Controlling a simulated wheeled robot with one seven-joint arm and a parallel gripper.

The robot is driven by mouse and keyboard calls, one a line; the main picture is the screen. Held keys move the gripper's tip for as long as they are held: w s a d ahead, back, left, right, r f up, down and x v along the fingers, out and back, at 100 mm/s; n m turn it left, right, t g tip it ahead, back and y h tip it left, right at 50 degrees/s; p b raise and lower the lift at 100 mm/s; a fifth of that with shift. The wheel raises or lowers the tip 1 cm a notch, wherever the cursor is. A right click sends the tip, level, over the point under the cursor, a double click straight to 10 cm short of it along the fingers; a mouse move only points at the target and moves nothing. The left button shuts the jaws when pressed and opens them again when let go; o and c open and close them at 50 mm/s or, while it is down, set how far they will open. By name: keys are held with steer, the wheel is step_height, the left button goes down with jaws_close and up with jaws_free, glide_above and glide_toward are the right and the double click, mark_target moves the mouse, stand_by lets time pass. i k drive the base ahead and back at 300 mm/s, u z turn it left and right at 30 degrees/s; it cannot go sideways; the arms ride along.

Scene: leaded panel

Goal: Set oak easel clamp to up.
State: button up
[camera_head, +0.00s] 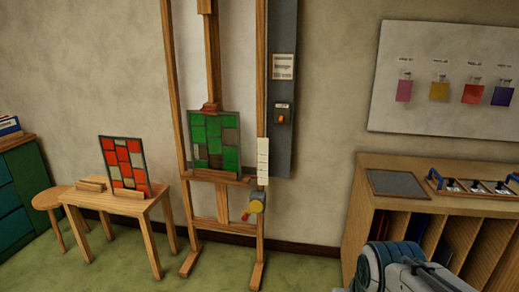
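The oak easel (176,120) stands against the wall left of centre, on splayed feet. A green leaded panel (214,142) stands upright on the easel's ledge. Part of my arm shows at the bottom right, well apart from the easel; my gripper's fingertips do not show.
A grey wall board behind the easel carries a red-handled switch (281,116). A small table (152,205) with a red leaded panel (126,166) and a stool (50,199) stand at left. A wooden cabinet (430,200) stands at right. Green floor is open in front of the easel.

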mark_target(211, 108)
steer(key=i, duration=1.3)
steer(key=u, duration=2.05)
steer(key=i, duration=2.15)
steer(key=z, duration=1.8)
